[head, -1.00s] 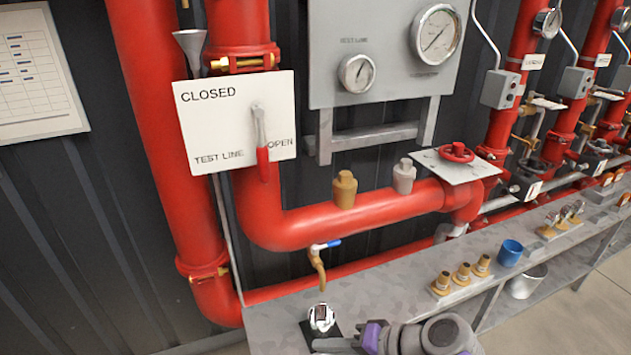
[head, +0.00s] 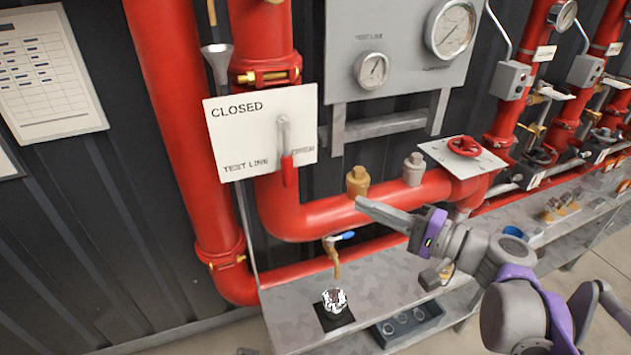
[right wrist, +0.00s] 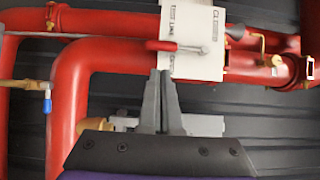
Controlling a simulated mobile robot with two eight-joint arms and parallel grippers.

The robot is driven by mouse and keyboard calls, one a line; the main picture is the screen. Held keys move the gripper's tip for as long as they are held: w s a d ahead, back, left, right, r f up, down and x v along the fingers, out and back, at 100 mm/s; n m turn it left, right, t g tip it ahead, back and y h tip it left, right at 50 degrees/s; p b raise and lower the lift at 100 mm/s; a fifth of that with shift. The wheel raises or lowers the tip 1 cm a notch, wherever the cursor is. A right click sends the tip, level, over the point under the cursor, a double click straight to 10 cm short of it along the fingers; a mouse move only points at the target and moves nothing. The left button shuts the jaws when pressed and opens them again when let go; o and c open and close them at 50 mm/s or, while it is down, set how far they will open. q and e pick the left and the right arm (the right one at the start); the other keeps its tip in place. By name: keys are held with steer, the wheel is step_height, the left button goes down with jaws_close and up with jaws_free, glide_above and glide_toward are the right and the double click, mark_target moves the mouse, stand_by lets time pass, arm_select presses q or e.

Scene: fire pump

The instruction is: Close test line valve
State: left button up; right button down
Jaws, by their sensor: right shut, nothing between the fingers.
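The test line valve has a white plate (head: 240,130) marked CLOSED at upper left, OPEN at right and TEST LINE at the bottom. Its lever has a red grip (head: 288,170) and hangs down from a grey pivot beside the word OPEN. In the right wrist view the red grip (right wrist: 160,46) lies sideways across the plate (right wrist: 185,65), just beyond my fingertips. My right gripper (head: 360,201) is shut and empty, pointing left in front of the red pipe, below and right of the lever. Its closed fingers also show in the right wrist view (right wrist: 162,75). My left gripper is out of view.
A brass fitting (head: 357,182) stands on the red pipe (head: 320,217) near my fingertips. A gauge panel (head: 400,75) hangs above. A blue-handled tap (head: 335,250) sits below the pipe, over a grey shelf (head: 295,305). Open room lies in front of the plate.

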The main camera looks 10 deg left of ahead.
mark_target(292, 176)
steer(key=p+x, duration=0.1)
steer(key=x, duration=1.3)
